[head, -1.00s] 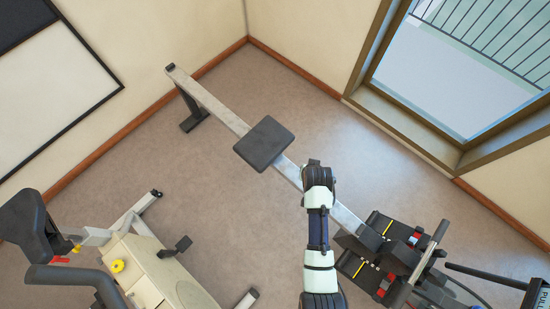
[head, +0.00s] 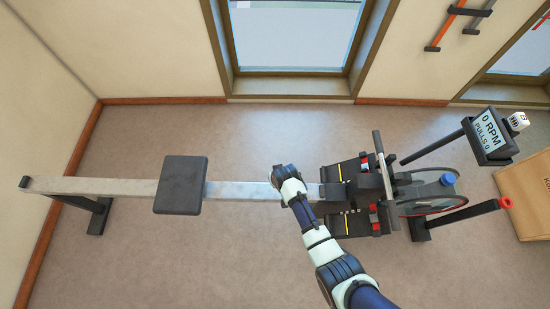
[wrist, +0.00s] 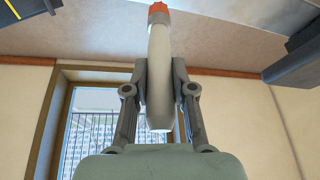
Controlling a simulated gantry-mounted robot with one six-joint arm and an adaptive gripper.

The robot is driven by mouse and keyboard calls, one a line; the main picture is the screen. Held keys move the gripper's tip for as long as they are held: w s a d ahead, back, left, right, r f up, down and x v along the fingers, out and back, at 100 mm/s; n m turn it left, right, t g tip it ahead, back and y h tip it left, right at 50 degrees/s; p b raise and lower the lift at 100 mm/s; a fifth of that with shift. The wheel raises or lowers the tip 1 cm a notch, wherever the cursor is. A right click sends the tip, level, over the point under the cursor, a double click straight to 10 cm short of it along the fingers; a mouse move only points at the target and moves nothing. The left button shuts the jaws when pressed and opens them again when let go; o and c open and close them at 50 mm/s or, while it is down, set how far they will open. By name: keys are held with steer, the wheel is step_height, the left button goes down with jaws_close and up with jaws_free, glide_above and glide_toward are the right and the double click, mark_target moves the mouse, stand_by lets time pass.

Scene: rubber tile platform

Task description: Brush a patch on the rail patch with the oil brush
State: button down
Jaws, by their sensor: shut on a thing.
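The rowing machine's long silver rail (head: 235,190) runs across the head view between the black seat and the footplates. I cannot make out a separate patch on it. My gripper (wrist: 160,88) is shut on the pale handle of the oil brush (wrist: 159,48), whose orange end (wrist: 158,9) points to the top of the wrist view. In the head view my gripper (head: 279,177) is over the rail, between seat and footplates, and hides part of it. The brush is not clear there, and I cannot tell whether it touches the rail.
The black seat (head: 180,185) is on the rail to the left. Black footplates (head: 347,222), a handle bar (head: 382,165) and a flywheel (head: 430,195) are to the right. A display (head: 492,132) stands at the far right, beside a wooden box (head: 528,195). The floor in front is clear.

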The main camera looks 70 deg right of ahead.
steer(key=shift+w+f+b, duration=0.1)
steer(key=shift+f+b, duration=2.3)
steer(key=shift+f, duration=0.4)
steer(key=shift+a+f+b, duration=0.1)
steer(key=shift+f+b, duration=0.3)
steer(key=shift+f, duration=0.25)
stand_by(0.4)
steer(key=shift+s+d+f+p, duration=0.1)
steer(key=shift+s+d+p, duration=0.15)
steer(key=shift+s, duration=0.25)
steer(key=shift+s+d+p, duration=0.1)
steer(key=shift+s+p, duration=0.2)
steer(key=shift+s, duration=0.2)
steer(key=shift+s+d+p, duration=0.15)
steer(key=shift+s, duration=0.4)
steer(key=shift+s+d+p, duration=0.15)
steer(key=shift+s, duration=0.35)
steer(key=shift+s+d+p, duration=0.15)
steer(key=shift+s+d, duration=0.05)
steer(key=shift+s, duration=0.35)
steer(key=shift+s+d+p, duration=0.15)
steer(key=shift+s+d, duration=0.05)
steer(key=shift+s, duration=0.3)
